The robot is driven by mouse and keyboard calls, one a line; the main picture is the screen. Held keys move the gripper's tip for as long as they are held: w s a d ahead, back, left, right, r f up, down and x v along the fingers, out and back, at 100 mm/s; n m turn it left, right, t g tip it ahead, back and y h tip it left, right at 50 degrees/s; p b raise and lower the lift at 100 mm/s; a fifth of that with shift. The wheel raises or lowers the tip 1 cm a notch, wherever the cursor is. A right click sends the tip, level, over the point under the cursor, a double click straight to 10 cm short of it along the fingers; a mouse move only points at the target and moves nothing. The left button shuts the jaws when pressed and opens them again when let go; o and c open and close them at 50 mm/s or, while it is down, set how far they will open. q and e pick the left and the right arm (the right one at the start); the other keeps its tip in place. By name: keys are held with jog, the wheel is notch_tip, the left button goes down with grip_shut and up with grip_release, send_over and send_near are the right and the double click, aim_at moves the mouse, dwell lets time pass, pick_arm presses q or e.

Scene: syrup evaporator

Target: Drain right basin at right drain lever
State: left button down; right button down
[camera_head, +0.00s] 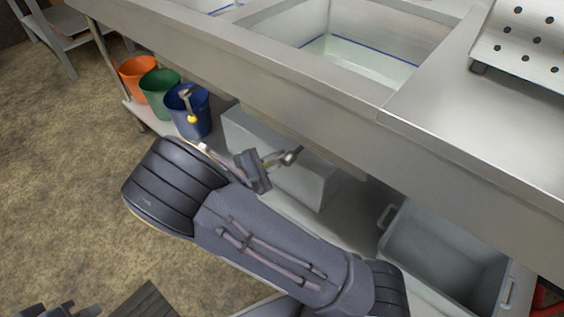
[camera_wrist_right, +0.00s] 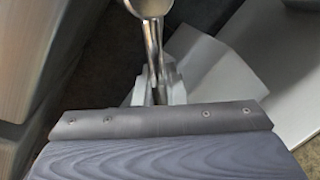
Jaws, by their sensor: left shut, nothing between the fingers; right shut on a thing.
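The right basin (camera_head: 435,38) is set in the steel counter, with a shallow pale liquid and a blue line inside. My right gripper (camera_head: 270,160) is below the counter's front edge, shut on the right drain lever (camera_head: 291,156). In the right wrist view the lever (camera_wrist_right: 152,30) runs as shiny metal from the top down between the fingers (camera_wrist_right: 157,92). Its full angle and any flow are hidden. My left gripper (camera_head: 60,311) is at the bottom left, partly cut off, shut and empty, far from the lever.
Another drain lever with a yellow end (camera_head: 193,118) hangs in front of a blue bucket (camera_head: 202,112). Green (camera_head: 158,88) and orange (camera_head: 137,74) buckets stand on the low shelf. A grey bin (camera_head: 440,240) stands at lower right. A perforated tray (camera_head: 525,45) lies on the counter. Floor at left is clear.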

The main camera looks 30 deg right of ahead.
jog(key=w+m, duration=0.1)
jog(key=a+r+m+y, duration=0.1)
jog(key=m, duration=0.1)
jog(key=shift+w+r+t, duration=0.3)
jog(key=shift+w+t, duration=0.1)
jog(key=shift+w+a+r+m+t, duration=0.1)
jog(key=shift+w+r+m+t, duration=0.15)
jog(key=shift+r+m, duration=0.35)
jog(key=shift+w+a+r+m+t, duration=0.15)
jog(key=shift+r+m+t, duration=0.2)
jog(key=shift+r+m, duration=0.2)
jog(key=shift+d, duration=0.1)
jog(key=c, duration=1.4)
grip_release()
jog(key=shift+w, duration=0.1)
jog(key=shift+c, duration=0.2)
jog(key=shift+o, duration=0.4)
